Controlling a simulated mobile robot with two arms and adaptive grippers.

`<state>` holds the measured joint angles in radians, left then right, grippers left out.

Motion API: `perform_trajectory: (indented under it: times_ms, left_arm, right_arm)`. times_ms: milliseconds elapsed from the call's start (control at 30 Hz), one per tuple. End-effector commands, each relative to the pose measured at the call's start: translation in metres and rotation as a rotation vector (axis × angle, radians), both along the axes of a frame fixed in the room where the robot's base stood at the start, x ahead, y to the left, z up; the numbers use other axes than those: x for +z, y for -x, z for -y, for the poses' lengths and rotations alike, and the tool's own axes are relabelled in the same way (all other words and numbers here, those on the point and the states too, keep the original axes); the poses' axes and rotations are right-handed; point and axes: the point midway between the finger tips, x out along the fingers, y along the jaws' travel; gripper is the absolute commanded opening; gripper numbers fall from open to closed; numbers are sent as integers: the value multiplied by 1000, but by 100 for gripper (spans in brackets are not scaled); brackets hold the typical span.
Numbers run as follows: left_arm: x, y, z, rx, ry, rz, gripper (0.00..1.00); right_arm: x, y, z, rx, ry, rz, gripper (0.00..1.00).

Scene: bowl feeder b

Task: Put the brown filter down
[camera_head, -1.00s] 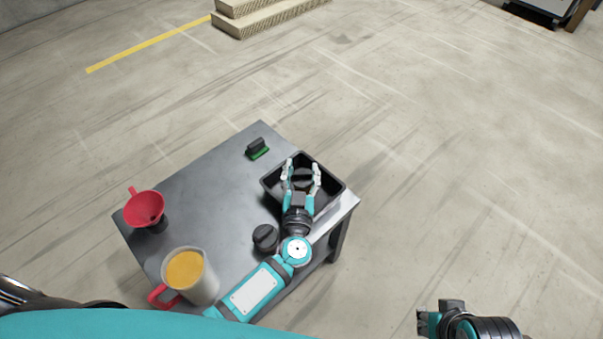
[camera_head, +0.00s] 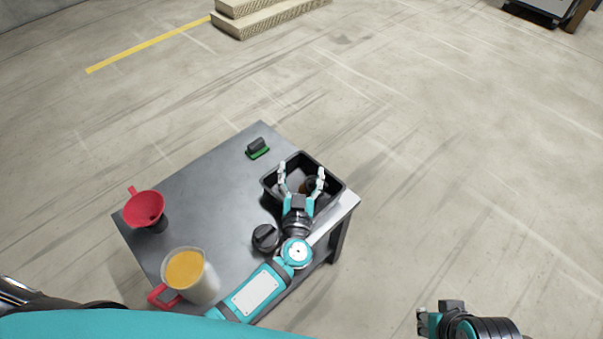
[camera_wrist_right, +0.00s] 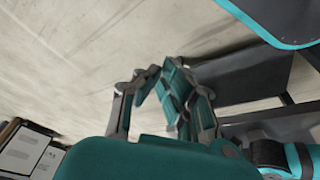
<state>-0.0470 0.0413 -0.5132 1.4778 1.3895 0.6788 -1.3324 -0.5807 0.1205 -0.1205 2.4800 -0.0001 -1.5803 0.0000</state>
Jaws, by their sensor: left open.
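The brown filter (camera_head: 304,188) shows as a small brown and dark shape inside the black tray (camera_head: 334,199), partly hidden between my fingers. My left gripper (camera_head: 302,174) is over the tray with its fingers spread apart, one on each side of the filter. I see a gap between fingers and filter, but cannot tell how the filter rests. My right gripper (camera_head: 428,321) is off to the right over the floor, away from the table. Its fingers also show in the right wrist view (camera_wrist_right: 158,80), at an angle that hides their opening.
The grey table (camera_head: 205,190) carries a red funnel (camera_head: 144,208), a mug with yellow-orange contents (camera_head: 186,269), a black round cap (camera_head: 265,238) beside my left wrist and a green-black brush-like item (camera_head: 257,149). The table's middle is clear.

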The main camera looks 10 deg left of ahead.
Motion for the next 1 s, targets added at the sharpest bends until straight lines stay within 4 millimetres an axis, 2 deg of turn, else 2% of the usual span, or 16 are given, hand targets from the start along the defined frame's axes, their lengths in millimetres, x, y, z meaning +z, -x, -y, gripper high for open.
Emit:
perform_trajectory:
  times_ms: [167, 267, 533, 633, 800, 1000]
  left_arm:
    - [3, 0, 0, 0, 1, 0, 75]
    - [14, 0, 0, -1, 2, 3, 75]
    - [13, 56, 8, 0, 1, -6, 75]
    - [13, 78, 12, 0, 2, -5, 75]
    - [12, 105, 16, 0, -1, -3, 75]
    - [12, 118, 18, 0, 1, 0, 75]
  right_arm:
    - [1, 0, 0, 0, 0, 0, 0]
    - [4, 0, 0, 0, 0, 0, 0]
    - [21, 0, 0, -1, -1, 5, 0]
    - [1, -7, -1, -2, -1, -9, 0]
    - [-19, -12, -2, 1, -1, -18, 0]
    - [-28, -13, -2, 1, 0, -21, 0]
